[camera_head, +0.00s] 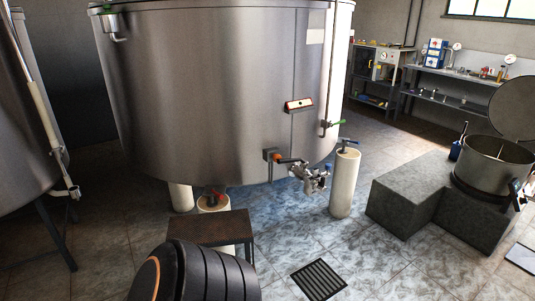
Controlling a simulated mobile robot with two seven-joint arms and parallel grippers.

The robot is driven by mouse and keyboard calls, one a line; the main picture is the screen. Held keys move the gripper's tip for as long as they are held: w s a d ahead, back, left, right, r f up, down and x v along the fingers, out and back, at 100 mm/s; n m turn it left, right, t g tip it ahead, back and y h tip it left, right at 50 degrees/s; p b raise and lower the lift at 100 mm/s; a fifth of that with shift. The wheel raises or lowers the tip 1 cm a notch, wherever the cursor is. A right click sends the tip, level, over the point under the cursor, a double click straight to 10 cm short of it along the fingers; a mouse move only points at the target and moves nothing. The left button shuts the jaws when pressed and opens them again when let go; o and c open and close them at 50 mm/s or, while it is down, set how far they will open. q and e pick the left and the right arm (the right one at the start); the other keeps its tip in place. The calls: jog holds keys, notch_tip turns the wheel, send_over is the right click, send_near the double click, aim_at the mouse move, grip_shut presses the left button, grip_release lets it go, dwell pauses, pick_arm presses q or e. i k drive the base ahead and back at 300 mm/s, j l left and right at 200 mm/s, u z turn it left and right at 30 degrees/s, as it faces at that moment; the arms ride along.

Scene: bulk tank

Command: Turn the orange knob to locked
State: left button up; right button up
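A small orange knob (279,157) shows on the low front of the large steel tank (215,85). It sits at the right side of a small dark box (268,155), from which a thin bar hangs down. The knob is too small in the picture to tell its setting. A metal valve fitting (311,175) with blue parts stands just to its right. Neither of my grippers is in view.
A brown step (210,229) stands on the floor before the tank. A white cylinder (344,184) stands to the right of the valve. Grey blocks (410,195) carry a steel pot (498,163). A floor drain (318,279) lies in open tiled floor.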

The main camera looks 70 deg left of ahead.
aim_at(275, 156)
jog(key=i+u, duration=0.45)
jog(key=i+l+u, duration=0.1)
jog(key=i+u, duration=0.35)
jog(key=i, duration=0.2)
jog(key=i+j+u, duration=0.1)
jog(key=i+u, duration=0.5)
jog(key=u, duration=0.15)
jog(key=i+l+u, duration=0.15)
jog(key=i+u, duration=0.2)
